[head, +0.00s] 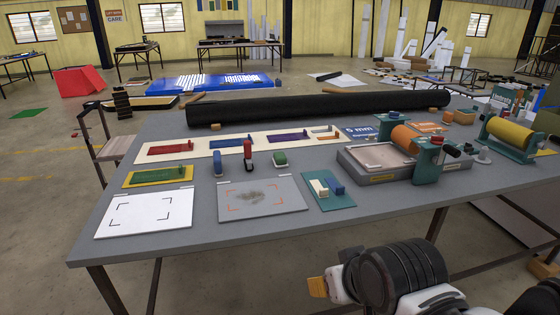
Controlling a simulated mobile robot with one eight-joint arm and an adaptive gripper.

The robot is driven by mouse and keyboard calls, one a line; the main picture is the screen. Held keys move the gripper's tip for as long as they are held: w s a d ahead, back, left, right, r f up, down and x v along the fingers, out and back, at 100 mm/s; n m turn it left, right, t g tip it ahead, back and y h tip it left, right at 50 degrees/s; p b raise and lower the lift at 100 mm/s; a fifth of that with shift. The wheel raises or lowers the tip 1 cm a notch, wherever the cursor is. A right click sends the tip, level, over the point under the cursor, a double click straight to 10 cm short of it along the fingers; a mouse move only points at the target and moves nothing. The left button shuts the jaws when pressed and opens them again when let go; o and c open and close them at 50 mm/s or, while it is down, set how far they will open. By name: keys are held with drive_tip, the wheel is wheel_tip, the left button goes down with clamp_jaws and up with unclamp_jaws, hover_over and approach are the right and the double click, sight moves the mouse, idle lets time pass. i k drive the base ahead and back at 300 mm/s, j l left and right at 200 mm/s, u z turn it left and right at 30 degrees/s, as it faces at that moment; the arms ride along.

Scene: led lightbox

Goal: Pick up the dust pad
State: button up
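I cannot tell for sure which item is the dust pad. Candidates are a cream block (319,188) and a blue block (335,187), side by side on a small teal mat (330,202) near the table's front edge. Left of it lies a grey panel (285,200) with corner marks and a brownish dusty smudge. Behind the panel stand a blue roller-like tool (217,163), a red and blue one (247,155) and a small green piece (280,159). My gripper (320,287) shows only partly at the bottom, an orange tip in front of the table, apart from everything; its opening is unclear.
A white marked sheet (145,213) lies at the table's front left, with a yellow-green tray (157,177) behind it. A long black roll (320,105) spans the back. A roller machine (395,162) stands at right. The grey tabletop (390,195) has free room at front right.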

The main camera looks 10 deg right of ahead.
sight(279, 160)
drive_tip(key=i+l, duration=0.1)
drive_tip(key=i, duration=0.65)
drive_tip(key=i+l, duration=0.15)
drive_tip(key=i, duration=0.55)
